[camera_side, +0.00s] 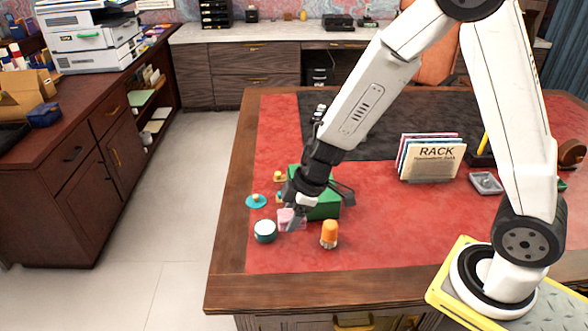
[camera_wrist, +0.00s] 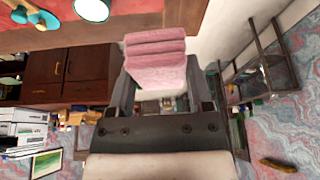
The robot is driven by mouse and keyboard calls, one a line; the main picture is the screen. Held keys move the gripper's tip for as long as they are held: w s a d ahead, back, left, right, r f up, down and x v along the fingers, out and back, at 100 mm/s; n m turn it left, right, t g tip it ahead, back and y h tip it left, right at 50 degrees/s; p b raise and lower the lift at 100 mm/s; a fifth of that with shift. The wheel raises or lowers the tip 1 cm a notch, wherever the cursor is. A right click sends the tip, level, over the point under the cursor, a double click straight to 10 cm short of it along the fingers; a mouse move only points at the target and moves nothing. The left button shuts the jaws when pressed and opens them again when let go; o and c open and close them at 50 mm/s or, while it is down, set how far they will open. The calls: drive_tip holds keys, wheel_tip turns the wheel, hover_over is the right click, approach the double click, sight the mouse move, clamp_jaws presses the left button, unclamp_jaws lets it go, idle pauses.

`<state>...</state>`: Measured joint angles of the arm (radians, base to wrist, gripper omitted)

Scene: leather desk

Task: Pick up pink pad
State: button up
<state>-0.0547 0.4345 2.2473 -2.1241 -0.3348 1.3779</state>
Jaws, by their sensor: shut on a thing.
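The pink pad (camera_side: 287,219) shows in the side view low over the red leather desk top, partly hidden by my gripper. In the wrist view the pink pad (camera_wrist: 156,62) is a ribbed pink block between the fingers. My gripper (camera_side: 293,220) is shut on it; the fingers (camera_wrist: 160,92) also show in the wrist view on either side of it. I cannot tell whether the pad touches the desk.
A green-and-white round jar (camera_side: 265,231) stands just left of the pad. An orange-capped bottle (camera_side: 329,234) stands to the right. A green box (camera_side: 325,207) lies behind my gripper. A rack of cards (camera_side: 431,158) stands farther right.

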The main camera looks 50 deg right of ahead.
drive_tip(key=shift+r, duration=0.6)
drive_tip(key=o, duration=0.5)
drive_tip(key=c, duration=0.4)
drive_tip(key=shift+o, duration=0.2)
